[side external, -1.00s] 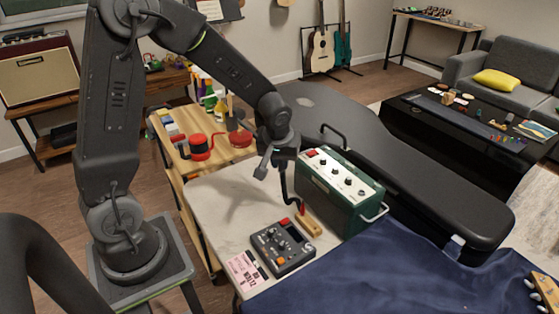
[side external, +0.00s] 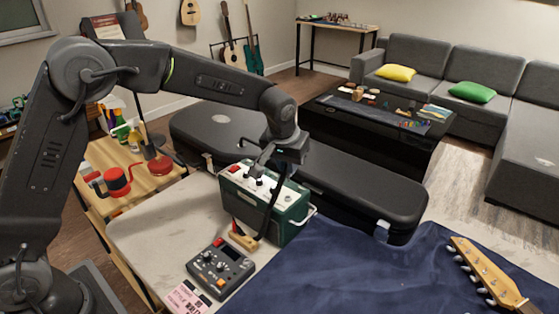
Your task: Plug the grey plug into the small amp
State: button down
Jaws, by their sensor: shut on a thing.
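The small amp (side external: 294,222) is a dark green box with a cream control panel on top, standing on the pale worktop. My gripper (side external: 262,236) reaches down in front of the amp's left part, its narrow dark jaws ending low beside the right end of a small wooden block (side external: 243,241). A red piece (side external: 235,227) stands on the block's left end. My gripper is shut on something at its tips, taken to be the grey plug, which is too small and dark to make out. I cannot tell whether it touches the amp or the block.
A dark pedal with knobs (side external: 220,267) and a pink card (side external: 187,298) lie in front of the block. A black guitar case (side external: 367,196) is behind the amp. Blue cloth (side external: 370,268) covers the right side, with a guitar headstock (side external: 490,274). Worktop left of the amp (side external: 165,218) is clear.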

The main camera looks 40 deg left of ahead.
aim_at(287, 176)
jog(key=shift+f, duration=2.05)
jog(key=shift+f, duration=1.55)
dwell(2.2)
jog(key=c, duration=0.6)
grip_release()
jog(key=shift+r, duration=0.1)
jog(key=shift+r, duration=3)
